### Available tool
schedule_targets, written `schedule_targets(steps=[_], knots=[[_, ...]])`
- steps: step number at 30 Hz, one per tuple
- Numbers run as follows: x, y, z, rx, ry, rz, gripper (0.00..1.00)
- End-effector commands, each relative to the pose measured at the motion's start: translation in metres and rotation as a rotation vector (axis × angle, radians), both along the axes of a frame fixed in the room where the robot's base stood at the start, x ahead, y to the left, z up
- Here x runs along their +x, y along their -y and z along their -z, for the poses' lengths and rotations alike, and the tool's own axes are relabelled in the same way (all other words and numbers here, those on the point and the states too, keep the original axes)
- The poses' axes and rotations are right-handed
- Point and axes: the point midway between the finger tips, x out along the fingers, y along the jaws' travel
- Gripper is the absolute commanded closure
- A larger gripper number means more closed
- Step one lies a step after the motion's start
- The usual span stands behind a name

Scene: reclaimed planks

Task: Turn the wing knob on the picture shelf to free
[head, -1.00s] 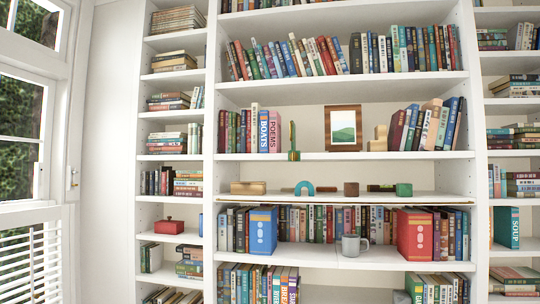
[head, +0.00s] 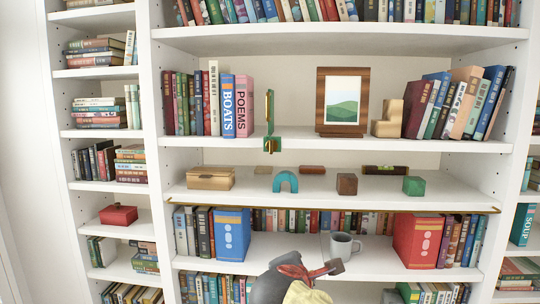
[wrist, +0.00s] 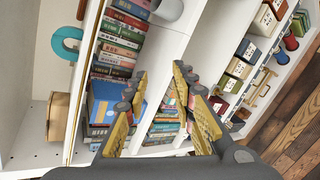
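The picture shelf (head: 385,145) holds a framed picture (head: 341,101) of green hills. The wing knob (head: 270,144) seems to be the small brass-coloured piece on a green fitting at this shelf's front edge, left of the frame. A tall thin green piece (head: 270,108) stands upright directly above it. How the knob is turned is too small to tell. My gripper (wrist: 160,88) is open and empty in the wrist view, with yellow-padded fingers apart. In the head view my gripper (head: 325,270) is low at the bottom centre, well below the knob. The wrist view does not show the knob.
Books stand left and right on the picture shelf. The shelf below holds a wooden box (head: 210,178), a teal arch (head: 285,180) and blocks. Shelf boards and uprights bound the space.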

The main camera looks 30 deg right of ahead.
Motion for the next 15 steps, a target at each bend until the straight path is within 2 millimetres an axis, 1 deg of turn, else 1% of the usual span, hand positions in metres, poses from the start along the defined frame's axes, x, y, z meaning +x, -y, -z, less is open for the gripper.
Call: schedule_targets(steps=[1, 2, 3, 5, 6, 9, 12, 15], knots=[[0.015, 0.003, -0.041, -0.103, -0.025, -0.046, 0.74], [0.023, 0.004, -0.058, -0.168, -0.042, -0.074, 0.74], [0.033, 0.006, -0.08, -0.256, -0.065, -0.109, 0.74], [0.05, 0.006, -0.114, -0.388, -0.099, -0.16, 0.74], [0.06, 0.006, -0.135, -0.474, -0.123, -0.192, 0.74], [0.085, 0.002, -0.182, -0.679, -0.184, -0.262, 0.74], [0.104, -0.004, -0.219, -0.851, -0.235, -0.314, 0.74], [0.118, -0.01, -0.244, -0.977, -0.275, -0.346, 0.74]])
